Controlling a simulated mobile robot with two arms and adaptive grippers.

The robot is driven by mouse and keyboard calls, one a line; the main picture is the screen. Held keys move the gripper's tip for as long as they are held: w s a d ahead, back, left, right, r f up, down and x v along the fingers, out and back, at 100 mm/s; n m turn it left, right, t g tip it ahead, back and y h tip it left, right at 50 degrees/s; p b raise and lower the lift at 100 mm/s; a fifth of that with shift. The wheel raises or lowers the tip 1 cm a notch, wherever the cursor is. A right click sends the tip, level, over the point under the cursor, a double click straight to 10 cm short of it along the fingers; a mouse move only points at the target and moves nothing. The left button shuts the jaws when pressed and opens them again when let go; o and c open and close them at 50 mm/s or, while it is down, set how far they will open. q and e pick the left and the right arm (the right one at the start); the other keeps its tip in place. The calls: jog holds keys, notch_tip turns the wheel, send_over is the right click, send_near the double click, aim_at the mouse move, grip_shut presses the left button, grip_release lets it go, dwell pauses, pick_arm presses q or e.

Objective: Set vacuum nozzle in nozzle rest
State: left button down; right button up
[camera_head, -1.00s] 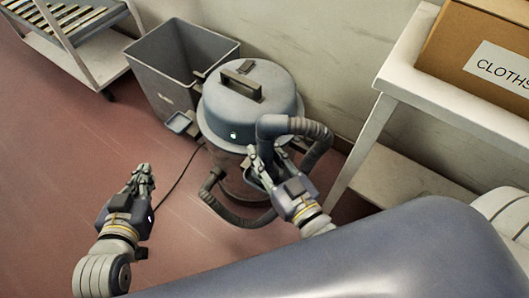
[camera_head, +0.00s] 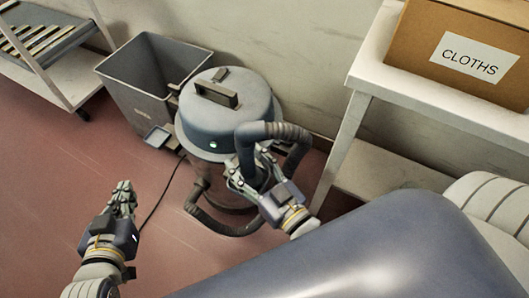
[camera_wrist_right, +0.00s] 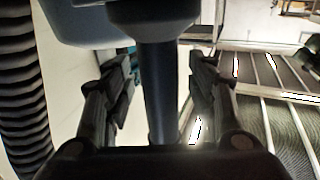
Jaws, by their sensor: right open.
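The vacuum nozzle (camera_head: 246,150) is a dark bent tube on the end of the ribbed hose, upright beside the front right of the grey vacuum (camera_head: 220,112). My right gripper (camera_head: 247,182) is at the nozzle's lower tube. In the right wrist view the dark tube (camera_wrist_right: 160,85) stands between my open fingers (camera_wrist_right: 164,85), with gaps on both sides. The nozzle's lower end is hidden. A small grey square frame (camera_head: 158,139) at the vacuum's left may be the nozzle rest; I cannot tell. My left gripper (camera_head: 122,192) is empty, over the floor at the left.
A grey bin (camera_head: 140,80) stands behind the vacuum at left. A white table (camera_head: 430,87) with a cloths box (camera_head: 474,55) is at right. A rack (camera_head: 60,70) stands at far left. A cable (camera_head: 163,190) lies on the floor. The floor at left is clear.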

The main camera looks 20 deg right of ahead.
jog(key=v, duration=1.1)
jog(key=shift+s, duration=0.1)
